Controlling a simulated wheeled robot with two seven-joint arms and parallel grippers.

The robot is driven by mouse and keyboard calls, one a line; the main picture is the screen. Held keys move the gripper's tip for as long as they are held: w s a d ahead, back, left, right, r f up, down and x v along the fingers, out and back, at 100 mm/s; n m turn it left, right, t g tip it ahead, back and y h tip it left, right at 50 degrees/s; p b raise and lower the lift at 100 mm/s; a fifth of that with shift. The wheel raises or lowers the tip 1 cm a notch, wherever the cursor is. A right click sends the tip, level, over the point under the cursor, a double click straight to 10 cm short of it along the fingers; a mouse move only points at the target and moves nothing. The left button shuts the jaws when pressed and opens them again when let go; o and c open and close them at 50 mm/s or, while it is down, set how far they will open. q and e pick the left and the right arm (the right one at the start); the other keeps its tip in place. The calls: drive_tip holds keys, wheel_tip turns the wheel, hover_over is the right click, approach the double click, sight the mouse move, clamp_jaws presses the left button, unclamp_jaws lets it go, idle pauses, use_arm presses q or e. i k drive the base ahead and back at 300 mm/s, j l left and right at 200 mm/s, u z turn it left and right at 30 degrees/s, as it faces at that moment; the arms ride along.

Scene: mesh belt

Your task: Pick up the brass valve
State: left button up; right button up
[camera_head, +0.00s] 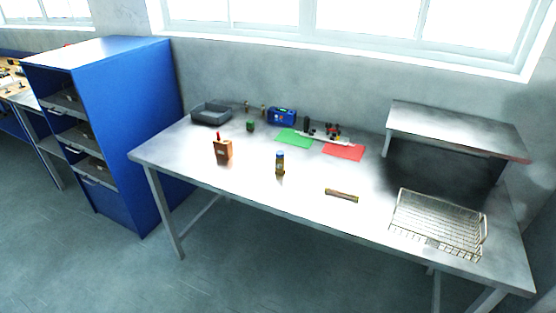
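I cannot say for certain which thing is the brass valve. Two small brass-toned pieces stand near the back of the metal table (215,178), a left one (246,105) and a right one (263,110), too small to make out. A short brownish-yellow bar-like piece (341,195) lies near the front edge. An upright yellowish-brown cylinder with a blue top (280,163) stands near the middle. Neither of my grippers is in view, and nothing on the table is being held.
A brown block with a red top (222,149) stands left. A wire basket (438,222) and a raised shelf (455,131) occupy the right.

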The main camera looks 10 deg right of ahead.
sight(280, 169)
drive_tip(key=i+j, duration=0.1)
drive_tip(key=i, duration=0.75)
